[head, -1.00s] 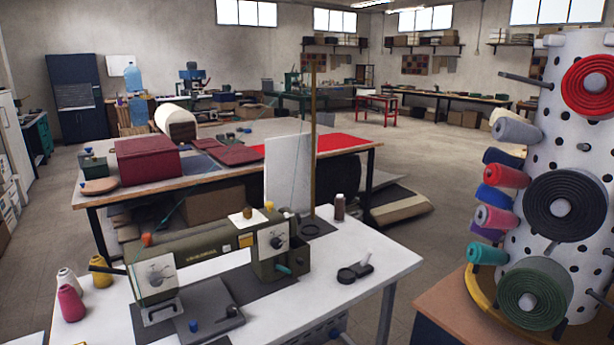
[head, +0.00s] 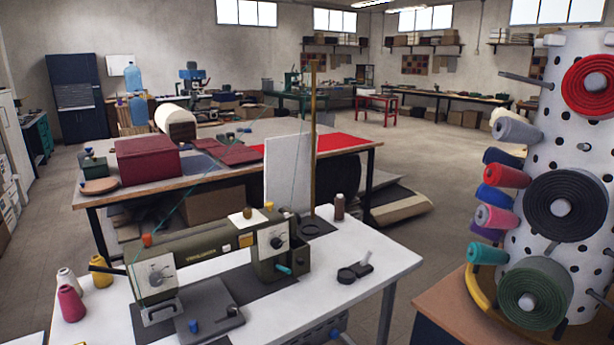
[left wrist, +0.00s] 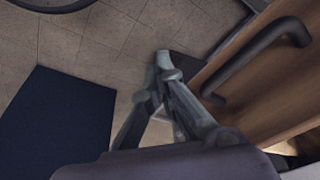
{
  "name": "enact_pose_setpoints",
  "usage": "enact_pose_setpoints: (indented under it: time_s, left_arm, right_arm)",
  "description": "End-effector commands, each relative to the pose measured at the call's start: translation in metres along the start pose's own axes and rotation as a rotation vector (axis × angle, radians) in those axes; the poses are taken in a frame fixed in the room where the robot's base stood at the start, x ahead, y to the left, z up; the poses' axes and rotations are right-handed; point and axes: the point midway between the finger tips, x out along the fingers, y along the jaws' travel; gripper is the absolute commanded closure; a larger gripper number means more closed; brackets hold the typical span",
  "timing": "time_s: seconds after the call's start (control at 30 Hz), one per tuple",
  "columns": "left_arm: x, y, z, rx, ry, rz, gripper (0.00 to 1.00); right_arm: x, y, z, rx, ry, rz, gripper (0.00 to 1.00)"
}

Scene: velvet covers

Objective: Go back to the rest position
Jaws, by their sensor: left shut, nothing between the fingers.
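In the left wrist view my left gripper (left wrist: 163,68) is shut, its fingertips together with nothing between them. It hangs above a tiled floor (left wrist: 100,38). A wooden panel with a dark curved handle (left wrist: 262,55) is to the right of the fingers, apart from them in the picture. Neither gripper shows in the head view. My right gripper is in no frame.
A white table (head: 375,262) with an olive sewing machine (head: 205,250) and thread cones stands in front. A spotted column with fabric rolls (head: 565,205) stands at right. A dark blue mat-like surface (left wrist: 58,125) lies left of the fingers. Open floor (head: 450,180) shows behind.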

Motion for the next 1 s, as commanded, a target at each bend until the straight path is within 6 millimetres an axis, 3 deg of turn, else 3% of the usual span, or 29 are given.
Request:
enact_pose_setpoints:
  time_s: [0.03, 0.2, 0.4, 0.5, 0.7, 0.83, 1.0]
  left_arm:
    - [0.023, 0.001, 0.01, 0.002, -0.017, 0.002, 1.0]
    - [0.099, 0.005, 0.056, 0.008, -0.054, 0.006, 1.0]
    - [0.169, 0.009, 0.132, 0.019, -0.1, 0.012, 1.0]
    - [0.192, 0.01, 0.173, 0.024, -0.12, 0.014, 1.0]
    - [0.211, 0.01, 0.238, 0.032, -0.148, 0.016, 1.0]
    - [0.214, 0.009, 0.256, 0.034, -0.153, 0.016, 1.0]
    - [0.214, 0.009, 0.261, 0.035, -0.155, 0.017, 1.0]
  right_arm:
    - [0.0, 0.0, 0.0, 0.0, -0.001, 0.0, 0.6]
    - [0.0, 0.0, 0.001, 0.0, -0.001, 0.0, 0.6]
    - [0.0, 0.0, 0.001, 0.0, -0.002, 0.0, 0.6]
    - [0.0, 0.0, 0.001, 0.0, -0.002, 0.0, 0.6]
    - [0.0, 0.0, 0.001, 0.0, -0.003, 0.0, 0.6]
    - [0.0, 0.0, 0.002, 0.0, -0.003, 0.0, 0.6]
    - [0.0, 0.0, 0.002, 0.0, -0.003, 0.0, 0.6]
